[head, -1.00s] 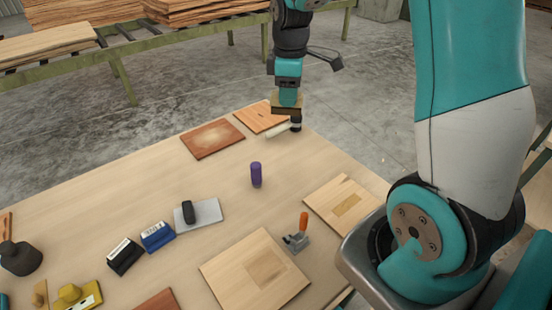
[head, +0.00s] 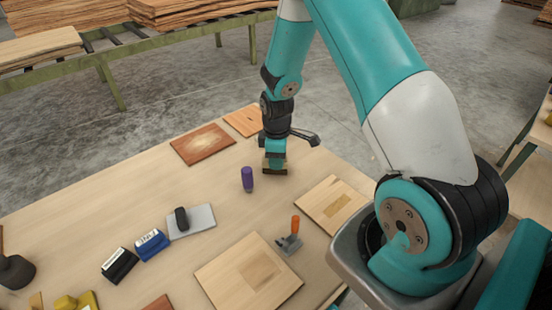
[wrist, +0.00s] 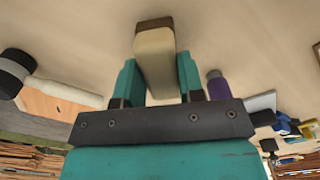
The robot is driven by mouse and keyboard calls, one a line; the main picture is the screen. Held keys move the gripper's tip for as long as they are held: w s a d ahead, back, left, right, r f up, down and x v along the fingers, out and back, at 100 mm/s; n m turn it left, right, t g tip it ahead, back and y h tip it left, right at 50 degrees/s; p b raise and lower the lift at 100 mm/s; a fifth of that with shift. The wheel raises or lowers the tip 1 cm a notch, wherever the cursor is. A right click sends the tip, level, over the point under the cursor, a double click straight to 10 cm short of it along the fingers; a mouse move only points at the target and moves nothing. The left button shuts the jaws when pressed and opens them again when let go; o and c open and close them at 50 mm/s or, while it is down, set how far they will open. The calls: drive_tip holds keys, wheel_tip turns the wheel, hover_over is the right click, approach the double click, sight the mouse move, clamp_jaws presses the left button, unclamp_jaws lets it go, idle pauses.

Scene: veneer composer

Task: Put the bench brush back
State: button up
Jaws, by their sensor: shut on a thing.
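My gripper (head: 275,158) points down over the right part of the table, just right of a purple cylinder. It is shut on the bench brush (head: 274,170), a brown and cream block mostly hidden by the gripper in the head view. In the wrist view the brush (wrist: 155,60) sits between the two teal fingers of my gripper (wrist: 160,82), its cream side showing and a brown part at its far end. I cannot tell whether the brush touches the tabletop.
The purple cylinder (head: 247,179) stands close by. Wooden panels (head: 203,144) lie behind; a panel with a darker patch (head: 332,204) and an orange-handled tool (head: 291,236) lie in front. A cream roller-like thing (wrist: 65,92) shows in the wrist view. Bare tabletop (head: 110,205) lies left.

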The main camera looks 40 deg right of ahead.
drive_tip(key=shift+f, duration=0.35)
drive_tip(key=shift+f, duration=0.15)
drive_tip(key=o, duration=1)
